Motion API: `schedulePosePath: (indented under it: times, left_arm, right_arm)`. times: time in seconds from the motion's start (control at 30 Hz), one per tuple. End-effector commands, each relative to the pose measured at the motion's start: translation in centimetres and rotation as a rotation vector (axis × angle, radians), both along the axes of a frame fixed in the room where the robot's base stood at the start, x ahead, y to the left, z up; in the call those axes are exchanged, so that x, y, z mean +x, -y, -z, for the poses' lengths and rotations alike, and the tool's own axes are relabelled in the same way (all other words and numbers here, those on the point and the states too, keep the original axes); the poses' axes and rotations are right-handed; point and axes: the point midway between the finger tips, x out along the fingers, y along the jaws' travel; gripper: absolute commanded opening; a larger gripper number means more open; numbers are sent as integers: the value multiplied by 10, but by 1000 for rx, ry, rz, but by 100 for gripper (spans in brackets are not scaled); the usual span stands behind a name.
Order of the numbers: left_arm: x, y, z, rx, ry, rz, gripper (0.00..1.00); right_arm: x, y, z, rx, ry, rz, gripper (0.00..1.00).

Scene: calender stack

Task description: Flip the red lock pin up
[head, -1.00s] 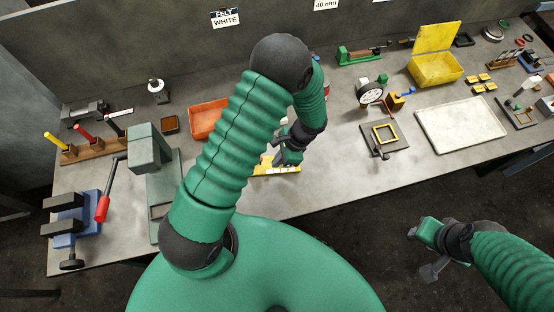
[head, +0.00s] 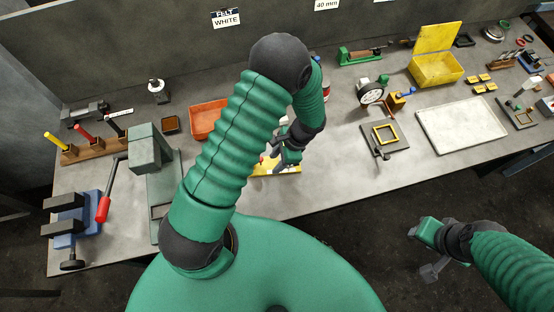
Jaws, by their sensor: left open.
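A yellow piece (head: 287,169) lies near the front edge of the bench, mostly hidden behind my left arm and gripper. A small red part (head: 262,158) shows at its left end. It may be the lock pin, but it is too small and too covered to tell whether it lies flat or stands up. My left gripper (head: 277,150) is open, just above the yellow piece and close to the red part. I cannot tell if they touch. My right gripper (head: 428,252) hangs off the bench front, above the floor; its jaws are unclear.
An orange tray (head: 205,121) stands behind my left arm. A green press (head: 150,150) and a blue vise with a red-handled lever (head: 103,208) are at left. A black plate with a yellow frame (head: 384,135) and a pale tray (head: 461,125) lie right. Bench between is clear.

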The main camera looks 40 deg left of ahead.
Motion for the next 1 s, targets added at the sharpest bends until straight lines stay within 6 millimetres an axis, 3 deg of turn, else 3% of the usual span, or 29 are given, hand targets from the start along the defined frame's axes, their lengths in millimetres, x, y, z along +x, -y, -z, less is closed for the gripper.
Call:
schedulePosePath:
  times: [0.27,0.37,0.8,1.0]
  left_arm:
    - [3,2,-7,1,3,-2,41]
    - [9,9,-24,1,6,-1,41]
    - [41,46,-134,2,4,1,41]
    - [45,50,-153,2,-2,-1,41]
  right_arm:
    - [0,0,2,0,0,-1,36]
    - [0,0,5,0,0,-1,36]
    - [0,0,20,0,0,0,36]
    - [0,0,21,0,0,-1,36]
